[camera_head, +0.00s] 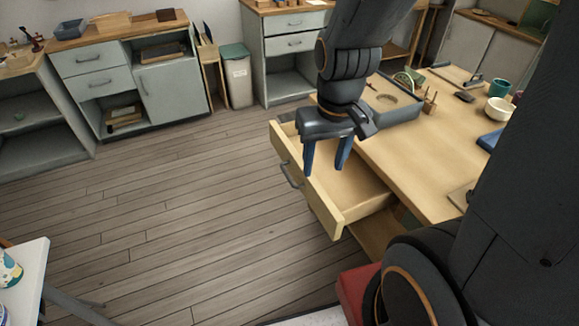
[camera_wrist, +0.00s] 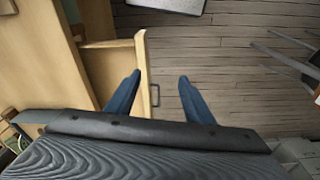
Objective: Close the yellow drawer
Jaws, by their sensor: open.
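The yellow drawer (camera_head: 332,205) is pulled out of the wooden desk (camera_head: 415,165), and its inside looks empty. Its front panel carries a grey handle (camera_head: 290,174) facing left. In the wrist view the drawer (camera_wrist: 108,70) is at left centre, with its front edge and handle (camera_wrist: 154,95) showing between the fingers. My gripper (camera_head: 327,160) hangs over the drawer in the head view, fingers pointing down. I cannot tell whether a finger touches the drawer.
On the desk are a grey tray (camera_head: 390,98), a teal cup (camera_head: 499,88), a white bowl (camera_head: 499,108) and a blue item (camera_head: 490,141). A white table (camera_head: 25,280) stands at lower left. The wooden floor (camera_head: 170,220) left of the drawer is clear.

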